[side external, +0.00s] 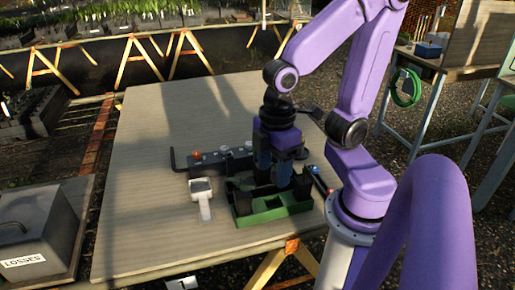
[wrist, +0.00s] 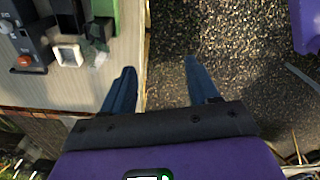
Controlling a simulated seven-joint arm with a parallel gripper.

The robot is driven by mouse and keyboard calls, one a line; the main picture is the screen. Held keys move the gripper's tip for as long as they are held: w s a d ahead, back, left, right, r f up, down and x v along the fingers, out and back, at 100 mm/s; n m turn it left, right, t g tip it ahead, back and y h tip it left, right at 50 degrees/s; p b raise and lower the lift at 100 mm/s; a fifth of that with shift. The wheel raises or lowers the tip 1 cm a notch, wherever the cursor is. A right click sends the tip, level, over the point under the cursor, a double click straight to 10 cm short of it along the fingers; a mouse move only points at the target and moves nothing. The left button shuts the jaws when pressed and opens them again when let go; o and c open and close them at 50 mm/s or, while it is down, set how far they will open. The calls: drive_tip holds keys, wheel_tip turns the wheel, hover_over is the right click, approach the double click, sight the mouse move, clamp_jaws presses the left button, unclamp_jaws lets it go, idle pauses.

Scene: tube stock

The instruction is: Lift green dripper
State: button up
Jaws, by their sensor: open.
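A green open-topped tray (side external: 272,210) with dark blocks in it sits near the table's front right; its green edge shows at the top of the wrist view (wrist: 132,22). A small, pale greenish see-through piece (wrist: 97,50) lies beside a white square-headed piece (wrist: 68,56) in the wrist view. I cannot tell which green thing is the dripper. My gripper (side external: 273,178) appears above or behind the tray in the side view. In the wrist view my gripper (wrist: 158,70) has its blue fingers apart, with nothing between them.
A dark panel with knobs (side external: 221,157) stands behind the tray; its red knob shows in the wrist view (wrist: 25,61). The left part of the table (side external: 140,190) is clear. A grey box marked LOSSES (side external: 35,225) stands at left. The table edge is close to my gripper.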

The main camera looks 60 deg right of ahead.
drive_tip(key=w+d+m, duration=0.1)
drive_tip(key=w+d, duration=0.3)
drive_tip(key=w, duration=0.3)
drive_tip(key=w+d+m, duration=0.1)
drive_tip(key=w+d, duration=0.4)
drive_tip(key=w, duration=0.3)
drive_tip(key=w+d+f+m, duration=0.1)
drive_tip(key=w+d, duration=0.1)
drive_tip(key=d, duration=0.7)
drive_tip(key=w+d, duration=0.2)
drive_tip(key=d, duration=0.7)
wheel_tip(320, 180, down, 12)
drive_tip(key=shift+w+f, duration=0.1)
drive_tip(key=shift+w, duration=0.05)
drive_tip(key=shift+d+f, duration=0.2)
drive_tip(key=shift+f, duration=2.45)
